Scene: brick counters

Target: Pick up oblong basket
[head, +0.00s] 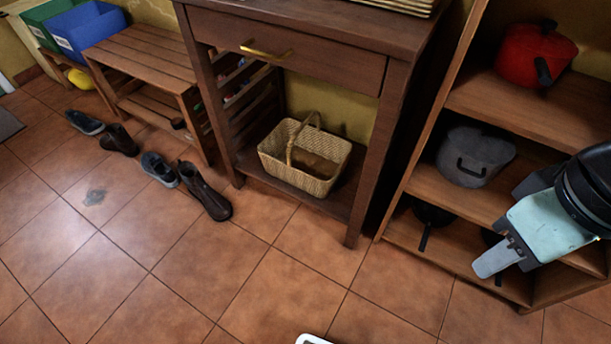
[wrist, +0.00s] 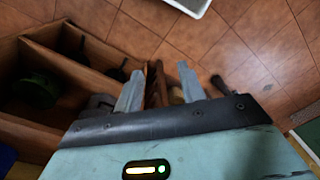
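The oblong basket (head: 302,158) is woven, straw-coloured, with an arched handle over its middle. It sits upright on the low shelf of the dark wooden table (head: 298,38), under the drawer. My gripper (head: 492,266) is at the right of the head view, in front of the shelving unit and well apart from the basket. In the wrist view its two grey fingers (wrist: 160,84) are spread apart with nothing clearly held between them. A small tan patch shows behind the fingers there; I cannot tell if it is the basket.
The wooden shelving unit (head: 515,118) stands at right, with a red pot (head: 534,54) and a grey pot (head: 474,156). A slatted bench (head: 150,58) and several shoes (head: 205,190) are at left. The tiled floor (head: 220,275) before the table is clear.

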